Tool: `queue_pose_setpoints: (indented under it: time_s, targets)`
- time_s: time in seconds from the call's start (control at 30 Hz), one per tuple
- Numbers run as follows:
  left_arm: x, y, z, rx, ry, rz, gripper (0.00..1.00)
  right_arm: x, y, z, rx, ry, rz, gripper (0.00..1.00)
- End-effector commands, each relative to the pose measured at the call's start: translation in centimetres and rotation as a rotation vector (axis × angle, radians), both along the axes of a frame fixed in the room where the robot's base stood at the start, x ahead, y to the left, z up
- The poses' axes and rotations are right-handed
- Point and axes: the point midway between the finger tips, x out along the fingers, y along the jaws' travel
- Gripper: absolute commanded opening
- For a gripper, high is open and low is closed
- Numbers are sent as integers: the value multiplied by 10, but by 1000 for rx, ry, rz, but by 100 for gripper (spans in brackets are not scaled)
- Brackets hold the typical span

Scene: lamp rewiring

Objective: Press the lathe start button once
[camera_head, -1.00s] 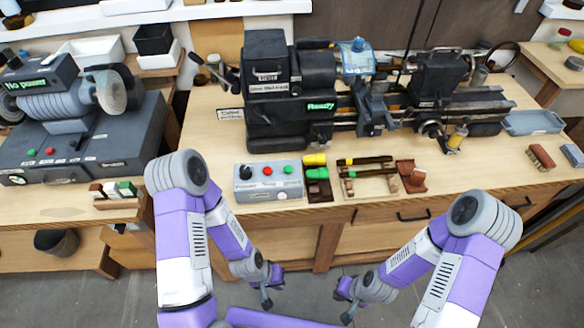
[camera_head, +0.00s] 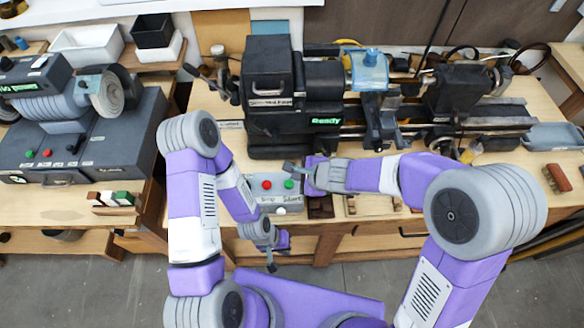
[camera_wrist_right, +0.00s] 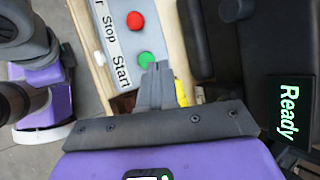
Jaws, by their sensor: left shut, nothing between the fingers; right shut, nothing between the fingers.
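The lathe control box (camera_head: 282,208) sits at the bench's front edge with a red button (camera_head: 267,184) and a green button (camera_head: 289,184). In the right wrist view, the red button (camera_wrist_right: 135,20) is beside "Stop" and the green button (camera_wrist_right: 146,60) beside "Start". My right gripper (camera_head: 292,167) is shut and empty over the box's back edge. In the right wrist view its fingertips (camera_wrist_right: 160,66) appear just beside the green button; contact cannot be told. My left gripper (camera_head: 271,266) is shut and empty, low in front of the bench.
The lathe (camera_head: 290,110) stands behind the box, its display (camera_head: 326,121) reading "Ready". My right forearm hides most of the tool tray. A grinder (camera_head: 75,110) stands on the left bench beside small blocks (camera_head: 113,198). A brush (camera_head: 558,178) lies at right.

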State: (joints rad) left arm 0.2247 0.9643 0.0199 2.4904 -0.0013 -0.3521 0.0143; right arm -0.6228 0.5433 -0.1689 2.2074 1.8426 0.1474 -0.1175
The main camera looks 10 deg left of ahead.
Motion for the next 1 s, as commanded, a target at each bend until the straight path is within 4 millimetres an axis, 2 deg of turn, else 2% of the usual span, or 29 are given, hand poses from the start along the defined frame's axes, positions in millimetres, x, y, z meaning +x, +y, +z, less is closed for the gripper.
queue_pose_setpoints:
  time_s: [0.03,0.1,0.3,0.67,0.87,1.0]
  targets:
    - [0,0,3,0,0,0,0,1,10,16,39,-7,-19,0]
    - [0,0,4,0,0,0,0,3,18,29,80,-8,-42,0]
    - [0,0,4,0,1,0,0,4,26,40,118,-7,-65,0]
    - [0,0,2,0,1,0,0,4,25,36,117,-6,-64,0]
    - [0,0,-11,0,1,0,0,4,26,22,116,-5,-63,0]
    - [0,0,-27,0,1,0,0,4,26,3,116,-5,-63,0]
